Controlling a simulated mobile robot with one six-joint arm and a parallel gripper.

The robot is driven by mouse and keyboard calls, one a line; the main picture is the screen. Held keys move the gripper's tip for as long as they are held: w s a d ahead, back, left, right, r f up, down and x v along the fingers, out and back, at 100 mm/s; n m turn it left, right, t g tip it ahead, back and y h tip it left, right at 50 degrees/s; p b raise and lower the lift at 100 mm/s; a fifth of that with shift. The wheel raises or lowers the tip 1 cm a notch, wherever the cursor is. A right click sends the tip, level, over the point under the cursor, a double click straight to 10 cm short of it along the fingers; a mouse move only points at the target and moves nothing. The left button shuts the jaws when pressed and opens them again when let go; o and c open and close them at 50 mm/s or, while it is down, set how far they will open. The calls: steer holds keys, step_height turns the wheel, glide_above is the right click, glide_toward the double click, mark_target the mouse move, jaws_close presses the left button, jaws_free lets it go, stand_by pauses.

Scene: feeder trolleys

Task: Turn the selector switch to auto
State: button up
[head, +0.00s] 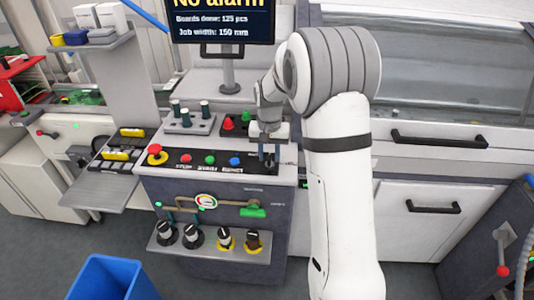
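My gripper (269,156) points down over the right end of the black control panel strip (222,168), in the head view. Its two dark fingers show with a small gap between them. The selector switch cannot be made out; the fingers cover the spot to the right of the blue button (235,161). I cannot tell whether the fingers touch or hold anything there. On the same strip, to the left, are a green button (210,160), a red button (185,157) and a red mushroom button (155,149) on a yellow base.
A monitor (222,25) reading "No alarm" stands behind the panel. Dark pegs on a grey block (187,126) and a dark tray (238,131) with red and green pieces sit behind the strip. A shelf (165,249) with several knobs juts out below. A blue bin (105,280) stands front left.

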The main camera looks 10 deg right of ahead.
mark_target(269, 156)
step_height(269, 156, up, 8)
steer(key=shift+f+b, duration=0.25)
steer(key=shift+b, duration=0.05)
steer(key=shift+r, duration=0.1)
stand_by(0.4)
steer(key=shift+s+r, duration=0.2)
steer(key=shift+s, duration=0.1)
steer(key=s+r+n+t, duration=0.2)
steer(key=s+n, duration=0.1)
steer(key=s, duration=2.5)
steer(key=shift+s+a+r+t, duration=0.2)
steer(key=shift+a+r+t, duration=0.1)
steer(key=shift+t, duration=0.1)
